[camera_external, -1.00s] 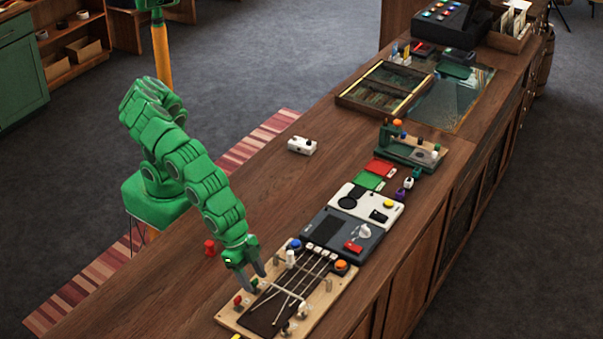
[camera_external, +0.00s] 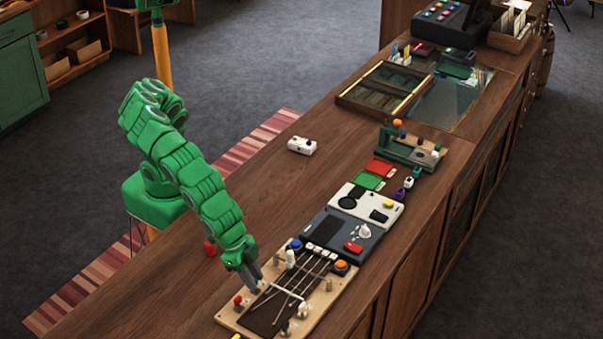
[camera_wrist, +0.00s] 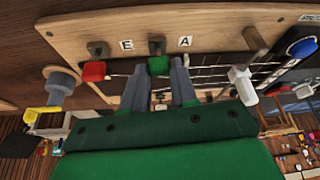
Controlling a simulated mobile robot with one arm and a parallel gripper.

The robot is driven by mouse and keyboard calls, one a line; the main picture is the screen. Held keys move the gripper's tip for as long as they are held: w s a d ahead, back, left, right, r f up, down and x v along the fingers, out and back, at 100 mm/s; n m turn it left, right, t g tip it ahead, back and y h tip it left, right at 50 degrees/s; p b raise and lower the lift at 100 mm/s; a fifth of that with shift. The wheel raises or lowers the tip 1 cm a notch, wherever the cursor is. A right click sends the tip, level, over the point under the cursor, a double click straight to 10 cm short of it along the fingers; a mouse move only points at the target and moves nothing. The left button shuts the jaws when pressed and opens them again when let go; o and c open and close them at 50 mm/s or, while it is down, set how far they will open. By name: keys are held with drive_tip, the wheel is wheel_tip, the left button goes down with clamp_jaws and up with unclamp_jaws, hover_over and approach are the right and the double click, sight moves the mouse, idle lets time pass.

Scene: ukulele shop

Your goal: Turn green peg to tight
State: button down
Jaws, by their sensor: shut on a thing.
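The green peg (camera_wrist: 159,66) sits at the edge of the wooden string board (camera_wrist: 215,28), below a small metal post between the letters E and A in the wrist view. My gripper (camera_wrist: 168,66) is shut on the green peg, with one grey finger on each side of it. In the external view my gripper (camera_external: 256,282) is low at the left edge of the board (camera_external: 238,319), and its fingers hide the green peg there. The peg's turn position cannot be read.
A red peg (camera_wrist: 94,71) is beside the green one, and a white peg (camera_wrist: 243,86) stands to the right. A blue button (camera_external: 295,244) and an orange button (camera_external: 341,266) are on the board's far end. A red piece (camera_external: 210,248) stands on the counter near my arm.

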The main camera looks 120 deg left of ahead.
drive_tip(key=n, duration=0.2)
drive_tip(key=n+y, duration=0.1)
drive_tip(key=n, duration=0.2)
drive_tip(key=shift+w+d+r+g+y, duration=0.1)
drive_tip(key=shift+d+g+y, duration=0.05)
drive_tip(key=shift+g+y, duration=0.15)
drive_tip(key=n+g, duration=0.1)
drive_tip(key=n, duration=0.1)
drive_tip(key=n+y, duration=0.1)
drive_tip(key=n, duration=0.2)
drive_tip(key=shift+w+n+g, duration=0.1)
drive_tip(key=shift+n+g, duration=0.2)
drive_tip(key=shift+g, duration=0.1)
drive_tip(key=shift+y, duration=0.3)
drive_tip(key=c, duration=0.9)
unclamp_jaws()
drive_tip(key=shift+d, duration=0.15)
drive_tip(key=v, duration=0.7)
drive_tip(key=shift+r, duration=0.3)
